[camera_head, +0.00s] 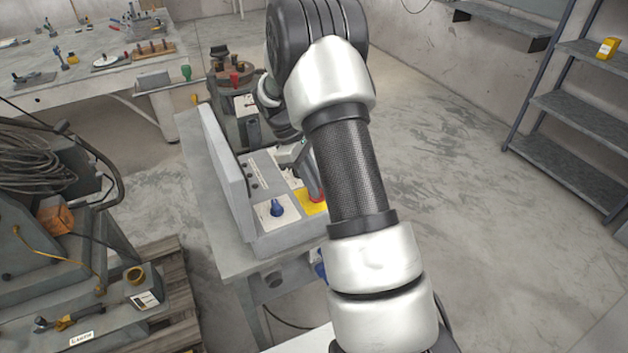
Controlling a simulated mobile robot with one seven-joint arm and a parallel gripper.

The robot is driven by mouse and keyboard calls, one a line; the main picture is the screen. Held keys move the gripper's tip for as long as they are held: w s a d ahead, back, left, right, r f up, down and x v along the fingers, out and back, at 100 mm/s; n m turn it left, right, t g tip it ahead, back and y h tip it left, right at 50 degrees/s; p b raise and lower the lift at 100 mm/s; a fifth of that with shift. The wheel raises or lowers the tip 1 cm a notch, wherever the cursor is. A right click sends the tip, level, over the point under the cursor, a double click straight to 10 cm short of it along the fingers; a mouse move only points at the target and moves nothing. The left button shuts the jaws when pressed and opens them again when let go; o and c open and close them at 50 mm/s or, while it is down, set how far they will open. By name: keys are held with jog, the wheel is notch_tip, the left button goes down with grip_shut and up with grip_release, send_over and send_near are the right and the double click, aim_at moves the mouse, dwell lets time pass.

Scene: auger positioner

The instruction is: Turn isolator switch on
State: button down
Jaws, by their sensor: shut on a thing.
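The control panel (285,241) is a grey sloped box on a metal table in the middle of the view. A red switch on a yellow plate (313,208), which looks like the isolator switch, sits at its front right, partly hidden by my arm. My gripper (315,186) reaches down to the red switch and appears shut on it. The fingertips and the switch's exact angle are mostly hidden. A blue knob (277,208) on a white plate stands to the left of the switch, apart from my gripper.
A grey upright plate (226,172) rises along the panel's left side. A machine with coiled cables (35,160) stands at the left, and a workbench (95,62) with tools behind it. Shelves (575,120) stand at the far right. The floor (460,170) between is clear.

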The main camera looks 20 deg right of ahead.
jog(key=m, duration=0.2)
jog(key=m+y+p, duration=0.1)
jog(key=m, duration=0.1)
jog(key=shift+w+d+r+m+g+y, duration=0.1)
jog(key=shift+w+d+m+g+y, duration=0.05)
jog(key=shift+m+g+y, duration=0.2)
jog(key=shift+d+m+g+y, duration=0.15)
jog(key=shift+m+y, duration=0.25)
jog(key=shift+m, duration=0.6)
jog(key=shift+a+m+g+y, duration=0.1)
jog(key=shift+m+y, duration=0.25)
jog(key=shift+m, duration=0.6)
jog(key=c, duration=1.8)
grip_release()
jog(key=shift+o, duration=0.2)
jog(key=p+v, duration=0.1)
jog(key=v, duration=1.6)
jog(key=shift+w+p, duration=0.15)
jog(key=shift+p, duration=0.2)
jog(key=shift+d+r, duration=0.1)
jog(key=shift+d, duration=0.05)
